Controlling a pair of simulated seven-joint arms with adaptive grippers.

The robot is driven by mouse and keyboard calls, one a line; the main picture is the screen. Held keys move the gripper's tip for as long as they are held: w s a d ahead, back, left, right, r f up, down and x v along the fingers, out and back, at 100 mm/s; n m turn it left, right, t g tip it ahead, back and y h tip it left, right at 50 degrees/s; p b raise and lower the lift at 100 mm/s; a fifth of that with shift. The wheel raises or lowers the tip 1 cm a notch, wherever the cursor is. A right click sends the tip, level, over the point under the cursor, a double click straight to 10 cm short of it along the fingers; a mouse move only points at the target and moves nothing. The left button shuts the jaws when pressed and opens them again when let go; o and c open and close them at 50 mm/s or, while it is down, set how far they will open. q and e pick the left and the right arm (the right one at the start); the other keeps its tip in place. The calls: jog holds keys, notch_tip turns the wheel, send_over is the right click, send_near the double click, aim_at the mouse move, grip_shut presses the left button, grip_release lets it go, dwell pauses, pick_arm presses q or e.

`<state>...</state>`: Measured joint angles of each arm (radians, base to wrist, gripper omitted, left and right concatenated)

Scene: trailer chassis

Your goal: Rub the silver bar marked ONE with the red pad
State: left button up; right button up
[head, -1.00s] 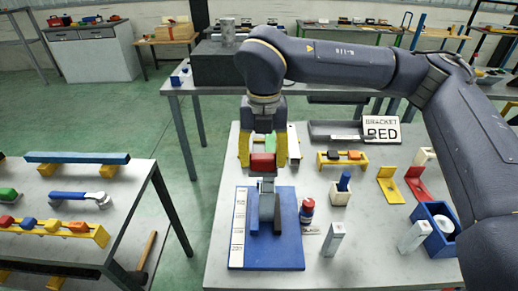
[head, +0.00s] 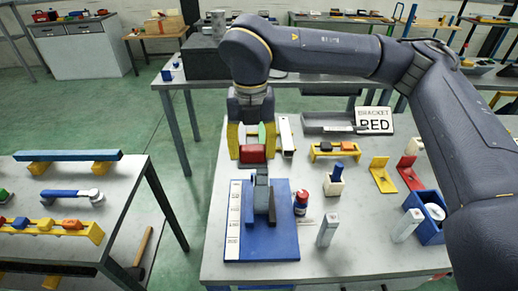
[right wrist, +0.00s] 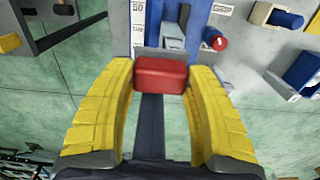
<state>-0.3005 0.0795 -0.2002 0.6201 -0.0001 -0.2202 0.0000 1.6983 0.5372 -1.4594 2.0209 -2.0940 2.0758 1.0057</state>
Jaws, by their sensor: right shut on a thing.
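My right gripper (head: 251,155) has yellow fingers and is shut on the red pad (head: 253,155). The pad also shows between the fingers in the right wrist view (right wrist: 160,75). A silver-grey bar (head: 262,188) stands in a fixture on the blue board (head: 240,246). The pad is beyond this bar, apart from it. In the right wrist view the bar (right wrist: 173,38) is just past the pad. Two more silver bars stand upright on the table, one right of the board (head: 327,231) and one farther right (head: 406,226). I cannot read ONE on any. My left gripper is not in view.
A yellow rack (head: 335,151), a blue box (head: 424,219) and a sign (head: 374,120) reading BRACKET RED stand farther right. A green-ended piece (head: 262,133) is behind the gripper.

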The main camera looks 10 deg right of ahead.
aim_at(253, 148)
jog(key=shift+r, duration=3.8)
jog(key=shift+d+f, duration=0.1)
